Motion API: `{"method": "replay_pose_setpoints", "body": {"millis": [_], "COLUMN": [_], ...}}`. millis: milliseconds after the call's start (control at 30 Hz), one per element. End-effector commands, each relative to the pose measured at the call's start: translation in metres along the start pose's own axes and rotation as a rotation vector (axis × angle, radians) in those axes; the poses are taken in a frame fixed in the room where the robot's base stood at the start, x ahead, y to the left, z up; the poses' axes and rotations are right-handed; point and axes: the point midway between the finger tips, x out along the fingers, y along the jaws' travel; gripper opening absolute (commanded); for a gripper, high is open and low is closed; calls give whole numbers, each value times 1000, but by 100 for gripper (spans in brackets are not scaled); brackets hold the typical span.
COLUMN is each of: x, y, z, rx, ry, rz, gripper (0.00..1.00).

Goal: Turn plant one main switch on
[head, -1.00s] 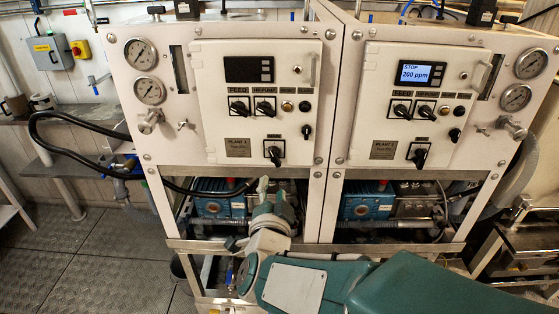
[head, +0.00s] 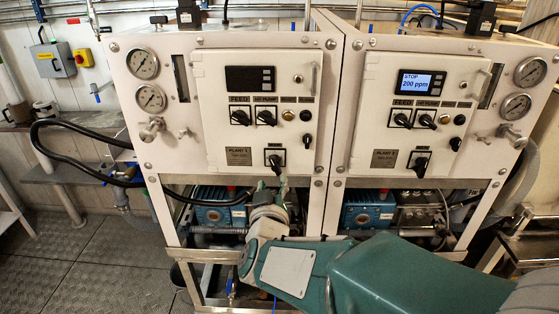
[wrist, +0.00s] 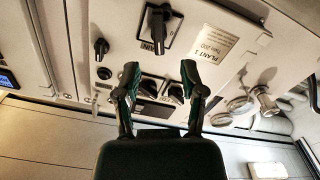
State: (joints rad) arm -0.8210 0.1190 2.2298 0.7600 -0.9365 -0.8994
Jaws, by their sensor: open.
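The plant 1 main switch (head: 275,160) is a black rotary knob on a square plate, low on the left white panel. In the wrist view, where the panel shows upside down, the main switch (wrist: 158,28) is at the top, beyond the fingertips. The plant 1 label (head: 240,145) is beside it, and the plant 1 display (head: 249,78) is dark. My gripper (head: 270,188) is just below the switch in the head view. In the wrist view my gripper (wrist: 160,78) has its two fingers apart with nothing held between them. I see no contact with the switch.
Feed (head: 239,117) and HP pump (head: 266,117) knobs sit above the main switch. A small black knob (head: 307,141) is to its right. The plant 2 panel has its own main switch (head: 420,162) and a lit display (head: 415,82) reading STOP, 200 ppm. A cabinet frame runs below.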

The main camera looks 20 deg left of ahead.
Motion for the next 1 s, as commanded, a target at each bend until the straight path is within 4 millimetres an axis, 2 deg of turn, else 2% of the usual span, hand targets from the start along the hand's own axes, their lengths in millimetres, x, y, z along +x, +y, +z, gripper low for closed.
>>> {"method": "replay_pose_setpoints", "body": {"millis": [33, 200, 400, 767, 800, 867, 900, 1000], "x": [11, 42, 69, 76, 76, 76, 76, 76], "y": [0, 0, 0, 1, 1, 1, 1, 0], "z": [1, 1, 0, 0, 0, 0, 0, 0], "rx": [-1, 0, 2, 2, 2, 2, 2, 2], "ry": [-2, -1, 0, 0, 0, 0, 0, 0], "rz": [2, 2, 1, 0, 0, 0, 0, -1], "gripper": [53, 53, 53, 53, 44, 17, 0, 0]}}
